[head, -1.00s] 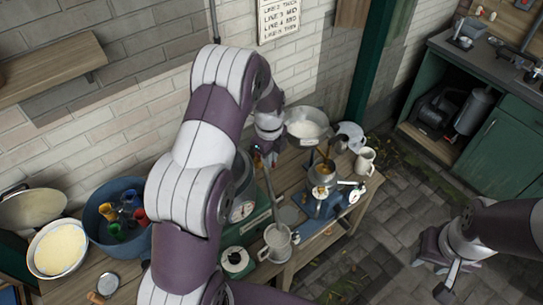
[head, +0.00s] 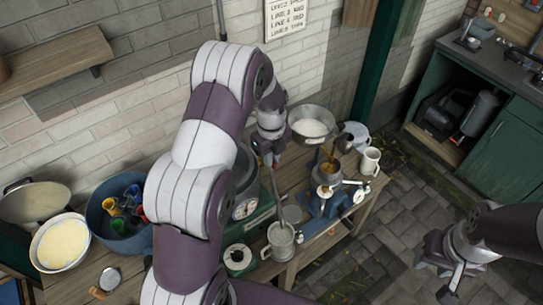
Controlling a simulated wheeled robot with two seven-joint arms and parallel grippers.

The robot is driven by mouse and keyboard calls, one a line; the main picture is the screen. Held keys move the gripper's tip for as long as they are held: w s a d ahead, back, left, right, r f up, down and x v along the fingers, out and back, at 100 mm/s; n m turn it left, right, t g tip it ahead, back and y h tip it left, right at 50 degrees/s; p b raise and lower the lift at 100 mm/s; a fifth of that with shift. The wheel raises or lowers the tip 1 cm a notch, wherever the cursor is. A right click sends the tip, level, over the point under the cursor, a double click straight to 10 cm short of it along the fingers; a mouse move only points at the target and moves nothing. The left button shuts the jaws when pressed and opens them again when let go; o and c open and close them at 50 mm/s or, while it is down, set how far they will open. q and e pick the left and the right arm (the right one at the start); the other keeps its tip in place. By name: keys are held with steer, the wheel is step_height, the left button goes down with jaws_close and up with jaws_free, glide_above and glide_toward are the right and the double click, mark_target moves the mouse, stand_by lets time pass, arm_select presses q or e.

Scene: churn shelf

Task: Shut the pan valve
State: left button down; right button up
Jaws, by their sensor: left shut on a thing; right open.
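A wide metal pan (head: 313,123) with white contents is at the back of the wooden bench in the head view. In front of it stands a blue-based machine (head: 322,205) with a metal bowl (head: 327,169) on top. I cannot make out the pan valve clearly, nor whether it is open or shut. My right gripper (head: 450,277) is open and empty over the paved floor, away from the bench.
A dial scale (head: 243,208) stands close to the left gripper. A metal mug (head: 281,242) with a long rod is at the bench front. A white mug (head: 370,161) is at the right end. A blue tub (head: 102,228) and cream-filled basin (head: 62,243) are left. Floor right of the bench is free.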

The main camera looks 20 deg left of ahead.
arm_select(q)
steer(key=c, duration=1.2)
jaws_free()
steer(key=shift+a, duration=0.1)
steer(key=shift+o, duration=0.2)
steer(key=shift+w+r+b, duration=0.1)
steer(key=shift+r+b, duration=0.2)
steer(key=shift+r, duration=0.05)
step_height(320, 180, up, 6)
steer(key=shift+b, duration=1.25)
step_height(320, 180, up, 6)
steer(key=p, duration=0.3)
